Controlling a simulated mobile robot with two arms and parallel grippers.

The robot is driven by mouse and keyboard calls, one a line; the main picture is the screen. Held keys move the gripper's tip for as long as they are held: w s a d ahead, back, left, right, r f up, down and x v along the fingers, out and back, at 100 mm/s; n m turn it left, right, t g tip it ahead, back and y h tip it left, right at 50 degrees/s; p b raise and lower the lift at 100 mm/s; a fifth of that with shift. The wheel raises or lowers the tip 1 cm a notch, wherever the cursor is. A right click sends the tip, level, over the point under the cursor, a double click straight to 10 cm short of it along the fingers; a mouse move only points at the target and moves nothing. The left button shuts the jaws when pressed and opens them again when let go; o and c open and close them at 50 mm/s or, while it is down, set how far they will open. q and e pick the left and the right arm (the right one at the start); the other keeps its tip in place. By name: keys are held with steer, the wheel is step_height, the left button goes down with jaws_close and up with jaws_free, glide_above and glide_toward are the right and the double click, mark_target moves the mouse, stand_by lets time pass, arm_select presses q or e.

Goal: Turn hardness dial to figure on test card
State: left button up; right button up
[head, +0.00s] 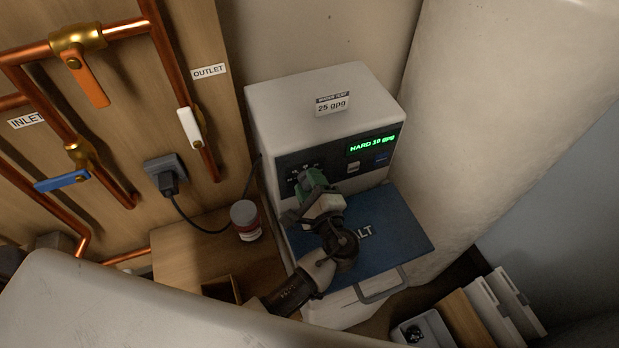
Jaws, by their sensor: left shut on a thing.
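The white water softener (290,105) stands against the wall. The test card (333,106) on its top reads 25 gpg. The green display (372,144) on its dark front panel reads HARD and a gpg figure that looks like 10, though the digits are small. My left gripper (310,181) is at the left part of this panel, shut on the hardness dial. The gripper hides nearly all of the dial; only a few scale marks show above it. My right gripper is not in view.
A blue salt lid (402,222) juts out below the panel, under my left wrist. A small red-and-white jar (245,220) stands close to its left. Copper pipes (180,80) with valve levers and a plugged-in cord (168,180) are on the left board.

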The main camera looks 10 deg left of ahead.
arm_select(q)
steer(key=shift+m+p, duration=0.5)
steer(key=shift+m, duration=0.6)
steer(key=o, duration=0.9)
steer(key=b+v, duration=0.3)
steer(key=v, duration=0.8)
steer(key=shift+w+b, duration=0.1)
steer(key=shift+b, duration=0.2)
